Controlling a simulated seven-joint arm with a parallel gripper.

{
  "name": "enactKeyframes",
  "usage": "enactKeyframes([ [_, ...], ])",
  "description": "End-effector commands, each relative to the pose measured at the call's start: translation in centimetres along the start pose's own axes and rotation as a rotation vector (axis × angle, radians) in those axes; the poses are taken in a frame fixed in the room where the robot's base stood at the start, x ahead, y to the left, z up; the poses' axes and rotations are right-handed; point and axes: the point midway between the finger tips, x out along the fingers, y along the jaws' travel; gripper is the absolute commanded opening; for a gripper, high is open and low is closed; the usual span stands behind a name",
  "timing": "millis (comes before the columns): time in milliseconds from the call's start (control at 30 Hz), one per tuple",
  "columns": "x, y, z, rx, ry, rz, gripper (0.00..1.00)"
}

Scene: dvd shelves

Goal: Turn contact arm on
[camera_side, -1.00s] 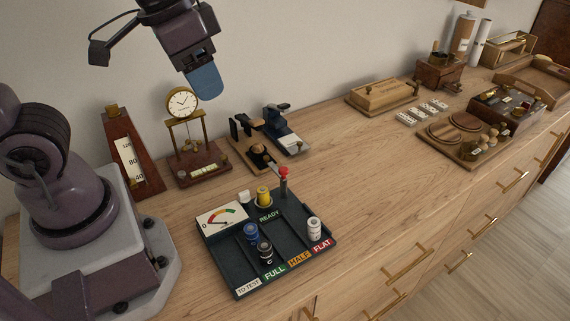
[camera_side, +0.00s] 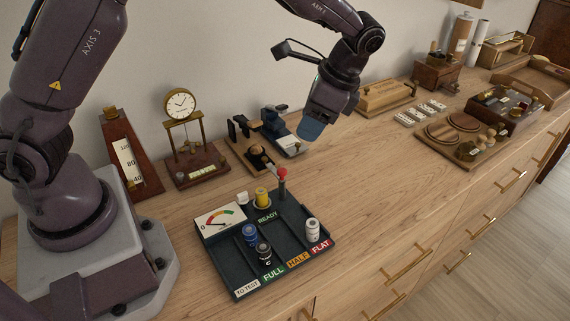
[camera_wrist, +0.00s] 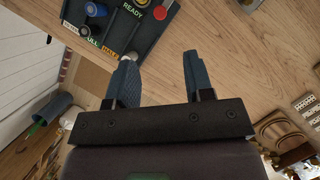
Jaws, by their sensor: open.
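The dark battery tester tray (camera_side: 290,212) lies on the counter. The contact arm (camera_side: 283,186) is a dark post with a red knob at the tray's back right corner; the red knob also shows at the top of the wrist view (camera_wrist: 160,12). A blue battery (camera_side: 250,234) and a black battery (camera_side: 264,252) are in the front lanes, and a white battery (camera_side: 312,229) is by FLAT. My gripper (camera_side: 311,128) is open and empty, above and to the right of the knob, apart from it.
A metronome (camera_side: 131,160), a clock (camera_side: 181,105) and small desk devices (camera_side: 284,133) stand behind the tray. A wooden box (camera_side: 386,97) and a board with discs (camera_side: 465,138) are to the right. The counter between tray and board is clear.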

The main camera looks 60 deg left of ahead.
Motion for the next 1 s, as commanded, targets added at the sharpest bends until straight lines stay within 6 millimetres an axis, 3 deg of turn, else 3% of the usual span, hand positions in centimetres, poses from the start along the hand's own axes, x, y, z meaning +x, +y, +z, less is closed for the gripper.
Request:
enactKeyframes([
  [600, 11.0, 0.0, 0.1, -0.003, -0.001, 0.002, 0.48],
  [800, 12.4, 0.0, 0.0, -0.004, 0.002, -0.001, 0.48],
  [1000, 12.5, 0.0, 0.0, -0.003, 0.002, -0.001, 0.48],
])
